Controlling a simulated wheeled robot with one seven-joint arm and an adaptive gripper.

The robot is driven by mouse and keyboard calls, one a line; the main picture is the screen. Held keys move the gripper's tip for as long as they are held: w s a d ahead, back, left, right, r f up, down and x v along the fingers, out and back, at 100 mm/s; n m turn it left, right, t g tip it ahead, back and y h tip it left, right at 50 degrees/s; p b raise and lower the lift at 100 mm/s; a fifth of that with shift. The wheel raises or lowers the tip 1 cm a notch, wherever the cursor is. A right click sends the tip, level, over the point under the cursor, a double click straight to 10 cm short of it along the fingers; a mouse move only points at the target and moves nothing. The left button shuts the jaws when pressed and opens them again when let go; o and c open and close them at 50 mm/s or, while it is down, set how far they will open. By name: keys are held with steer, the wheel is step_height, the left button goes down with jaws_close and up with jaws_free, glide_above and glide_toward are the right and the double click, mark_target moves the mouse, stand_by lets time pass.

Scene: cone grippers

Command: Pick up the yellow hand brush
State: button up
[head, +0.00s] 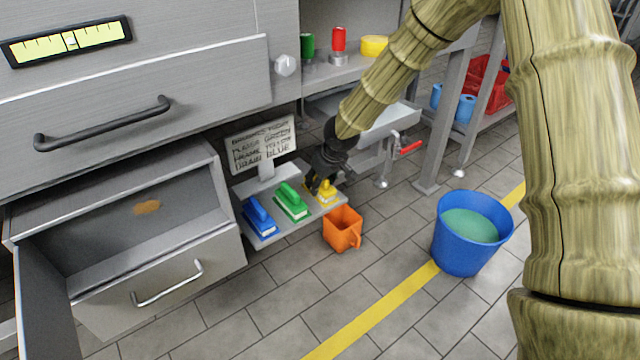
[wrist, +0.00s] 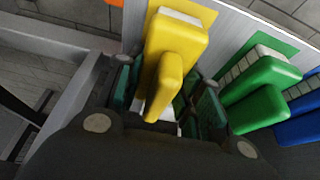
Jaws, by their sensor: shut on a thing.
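The yellow hand brush (head: 326,190) is at the right end of a small shelf, partly hidden by my gripper in the head view. In the wrist view the yellow hand brush (wrist: 172,62) lies between my fingers, with its handle toward the palm. My gripper (head: 325,172) is shut on it from above; its dark fingers also show in the wrist view (wrist: 165,92). The brush appears to be at its place on the shelf, over a yellow patch; I cannot tell if it is lifted.
A green brush (head: 291,201) and a blue brush (head: 259,217) sit left of it on the shelf, below a sign (head: 260,145). An orange jug (head: 342,229) hangs or stands in front. A blue bucket (head: 470,235) stands at right. An open drawer (head: 150,270) is at left.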

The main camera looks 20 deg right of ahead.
steer(key=shift+r+p, duration=1.7)
steer(key=shift+r, duration=0.15)
steer(key=shift+s+a+r, duration=0.1)
steer(key=shift+s, duration=0.2)
steer(key=s+a+p, duration=0.2)
steer(key=s+p, duration=0.1)
steer(key=s, duration=0.4)
steer(key=s+a+r+p, duration=0.1)
steer(key=s+a+p, duration=0.1)
steer(key=s, duration=0.5)
steer(key=shift+s+a+p, duration=0.15)
steer(key=shift+s+p, duration=0.2)
steer(key=shift+p, duration=0.1)
